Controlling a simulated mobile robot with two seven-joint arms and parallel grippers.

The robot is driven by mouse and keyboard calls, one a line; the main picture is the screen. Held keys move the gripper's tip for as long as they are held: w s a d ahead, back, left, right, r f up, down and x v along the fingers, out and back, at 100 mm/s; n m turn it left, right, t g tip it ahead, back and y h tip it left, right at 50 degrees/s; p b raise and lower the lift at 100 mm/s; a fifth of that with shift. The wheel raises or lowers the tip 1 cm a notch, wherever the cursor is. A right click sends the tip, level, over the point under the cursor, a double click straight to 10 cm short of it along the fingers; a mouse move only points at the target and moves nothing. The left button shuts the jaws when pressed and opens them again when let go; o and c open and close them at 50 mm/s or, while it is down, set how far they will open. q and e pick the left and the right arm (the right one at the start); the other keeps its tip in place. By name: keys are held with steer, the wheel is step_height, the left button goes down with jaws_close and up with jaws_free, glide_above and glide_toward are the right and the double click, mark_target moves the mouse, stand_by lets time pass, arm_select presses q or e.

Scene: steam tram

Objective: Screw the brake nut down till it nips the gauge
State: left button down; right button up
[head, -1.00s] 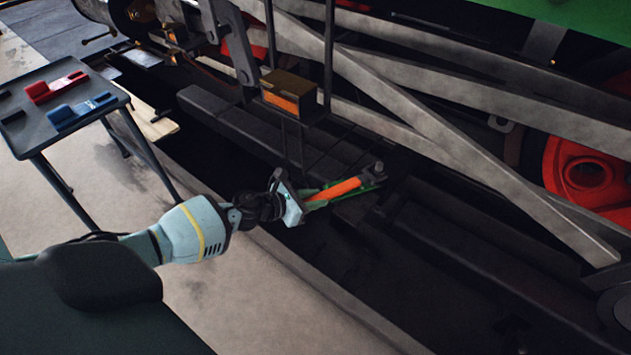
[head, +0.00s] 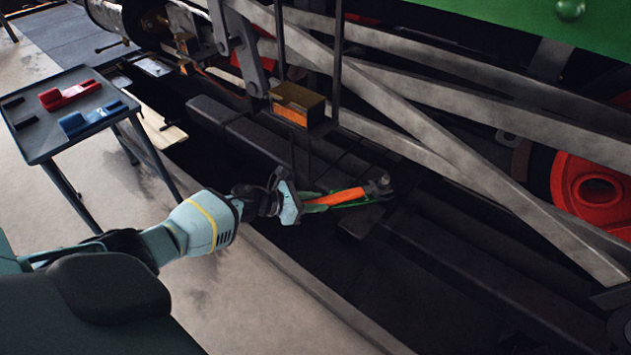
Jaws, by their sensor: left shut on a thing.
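My left gripper (head: 298,204) is shut on the near end of a spanner with an orange handle (head: 337,198). The spanner lies low among the dark beams under the tram, its dark head (head: 377,187) at the nut (head: 384,180). I cannot tell how fully the head sits on the nut. A thin green piece (head: 348,205), perhaps the gauge, shows along and under the spanner. Its contact with the nut is hidden. My right gripper is not in view.
A small dark table (head: 38,147) at left carries a red piece (head: 70,94) and a blue piece (head: 93,118). An orange-fronted box (head: 297,104) sits above the spanner. Grey diagonal rods (head: 440,150) and a red wheel (head: 592,190) stand behind. Pale floor lies at left.

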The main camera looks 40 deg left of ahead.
arm_select(q)
steer(key=shift+w+a+r+m+g+h, duration=0.2)
steer(key=shift+w+a+m+h, duration=0.15)
steer(key=shift+w+a, duration=0.15)
steer(key=shift+w+a+r+m+g+h, duration=0.1)
steer(key=shift+w+a+m+g+h, duration=0.1)
steer(key=shift+w+a+m+h, duration=0.3)
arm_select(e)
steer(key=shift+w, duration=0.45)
arm_select(q)
steer(key=shift+s+a, duration=0.1)
steer(key=shift+s, duration=0.05)
steer(key=shift+s+d+f+n+y+p, duration=0.1)
steer(key=shift+s+d+n+y+p, duration=0.2)
steer(key=shift+p, duration=0.35)
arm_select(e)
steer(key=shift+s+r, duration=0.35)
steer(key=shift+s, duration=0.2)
arm_select(q)
steer(key=s+a+p, duration=0.1)
steer(key=s+a, duration=0.3)
steer(key=s, duration=0.1)
steer(key=shift+s, duration=0.4)
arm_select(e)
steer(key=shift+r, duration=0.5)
